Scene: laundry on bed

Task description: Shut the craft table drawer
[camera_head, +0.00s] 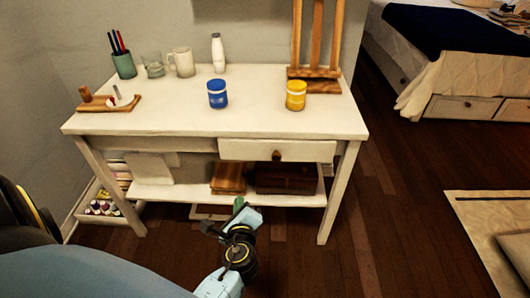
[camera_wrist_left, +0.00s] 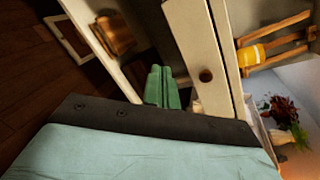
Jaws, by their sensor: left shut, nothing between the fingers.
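The white craft table (camera_head: 150,122) stands ahead of me. Its drawer (camera_head: 240,150) is at the right of the front, with a round brown knob (camera_head: 277,156). The drawer front appears to stick out a little from under the tabletop; how far is hard to tell. The drawer (camera_wrist_left: 190,40) and knob (camera_wrist_left: 206,75) also show in the left wrist view. My left gripper (camera_head: 240,205) is shut and empty, below and left of the knob, apart from the drawer in the head view. Its green fingers (camera_wrist_left: 163,86) lie together in the wrist view. My right gripper is not in view.
On the tabletop stand a blue jar (camera_head: 217,94), a yellow jar (camera_head: 296,95), a white bottle (camera_head: 218,53), a mug (camera_head: 181,62) and a wooden easel (camera_head: 315,75). The lower shelf (camera_head: 165,193) holds boxes. Wooden floor is clear right of the table, before a rug (camera_head: 490,230).

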